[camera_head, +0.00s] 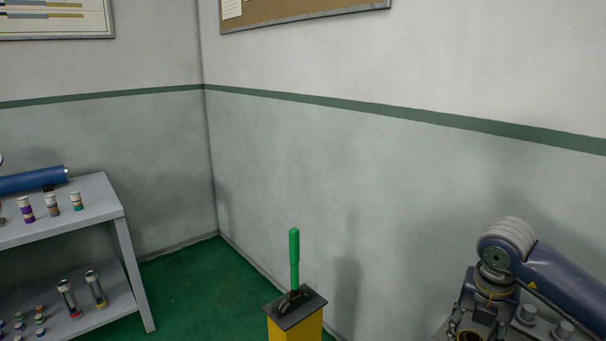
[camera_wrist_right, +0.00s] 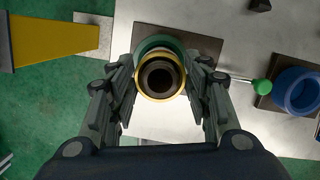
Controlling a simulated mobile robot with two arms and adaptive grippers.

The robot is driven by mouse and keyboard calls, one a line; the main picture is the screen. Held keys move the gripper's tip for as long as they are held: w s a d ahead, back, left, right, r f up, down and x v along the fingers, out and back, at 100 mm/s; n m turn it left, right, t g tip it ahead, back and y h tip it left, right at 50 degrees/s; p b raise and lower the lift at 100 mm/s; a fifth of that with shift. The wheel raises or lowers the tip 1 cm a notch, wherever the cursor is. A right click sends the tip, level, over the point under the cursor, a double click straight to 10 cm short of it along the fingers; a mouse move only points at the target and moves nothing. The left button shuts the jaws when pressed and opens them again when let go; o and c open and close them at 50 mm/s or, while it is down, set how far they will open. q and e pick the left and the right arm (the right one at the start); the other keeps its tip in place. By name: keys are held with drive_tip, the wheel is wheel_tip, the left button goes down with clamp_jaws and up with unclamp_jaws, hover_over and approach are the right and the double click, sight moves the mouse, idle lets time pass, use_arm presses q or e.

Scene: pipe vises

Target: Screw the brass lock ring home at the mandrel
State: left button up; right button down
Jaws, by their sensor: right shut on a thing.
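In the right wrist view, the brass lock ring (camera_wrist_right: 159,98) is between the fingertips of my right gripper (camera_wrist_right: 160,76), which is shut on it. The ring surrounds a dark, hollow round end (camera_wrist_right: 160,75), seemingly the mandrel. A green collar (camera_wrist_right: 150,44) shows behind the ring. I cannot tell how far the ring sits on the thread. In the head view, my right gripper (camera_head: 482,312) is at the lower right, partly cut off by the frame edge. My left gripper is in neither view.
A green lever (camera_head: 294,258) stands on a yellow post (camera_head: 295,329). A grey shelf (camera_head: 104,207) at left holds small coloured cylinders and a blue tube (camera_head: 35,180).

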drive_tip(key=m+p, duration=0.1)
drive_tip(key=m, duration=0.2)
drive_tip(key=shift+a+m+h, duration=0.1)
drive_tip(key=shift+m+h, duration=0.2)
drive_tip(key=m+g+p, duration=0.1)
drive_tip(key=m, duration=0.3)
idle(0.3)
drive_tip(key=c, duration=1.1)
unclamp_jaws()
drive_tip(key=shift+w, duration=0.1)
